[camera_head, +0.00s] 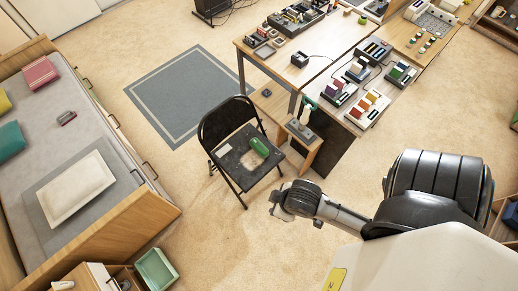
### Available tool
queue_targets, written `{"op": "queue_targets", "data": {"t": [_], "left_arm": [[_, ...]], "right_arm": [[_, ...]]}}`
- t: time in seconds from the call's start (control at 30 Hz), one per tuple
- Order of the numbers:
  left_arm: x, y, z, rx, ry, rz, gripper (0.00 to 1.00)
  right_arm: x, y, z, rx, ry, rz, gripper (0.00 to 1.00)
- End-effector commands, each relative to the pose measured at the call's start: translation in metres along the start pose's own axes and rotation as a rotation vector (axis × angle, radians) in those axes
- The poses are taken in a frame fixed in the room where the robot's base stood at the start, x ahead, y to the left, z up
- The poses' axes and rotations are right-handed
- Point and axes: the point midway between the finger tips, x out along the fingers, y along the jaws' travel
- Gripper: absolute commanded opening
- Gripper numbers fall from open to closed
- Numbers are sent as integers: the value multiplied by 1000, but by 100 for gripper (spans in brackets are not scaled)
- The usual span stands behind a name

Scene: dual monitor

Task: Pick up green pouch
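A small rounded green item (260,147), which looks like the green pouch, lies on the seat of a black folding chair (229,158). It lies near the seat's right side, beside a pale worn patch. My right arm comes in from the right, and its dark end (277,199) is in front of and below the chair, apart from the green item. The fingers are too small and unclear to tell open from shut. My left gripper is not in view.
A desk (290,75) with several small devices stands behind the chair. A small wooden stand (302,133) is close to the chair's right. A bed (93,97) is at left, with a green bin (155,270) below. Carpet (215,235) in front is clear.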

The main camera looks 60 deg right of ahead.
Motion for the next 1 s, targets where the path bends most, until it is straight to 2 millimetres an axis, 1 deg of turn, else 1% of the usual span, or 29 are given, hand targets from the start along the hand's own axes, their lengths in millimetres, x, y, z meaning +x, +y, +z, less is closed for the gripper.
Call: {"op": "queue_targets", "data": {"t": [0.03, 0.07, 0.83, 1.0], "left_arm": [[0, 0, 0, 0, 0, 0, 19], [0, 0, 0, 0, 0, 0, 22], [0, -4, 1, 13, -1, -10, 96], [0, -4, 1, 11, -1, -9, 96]], "right_arm": [[0, 0, 0, -2, 0, 1, 43], [0, 1, 0, -2, -1, 2, 43], [0, -2, 0, 7, 1, -6, 43], [0, -2, 0, 8, 1, -6, 43]]}}
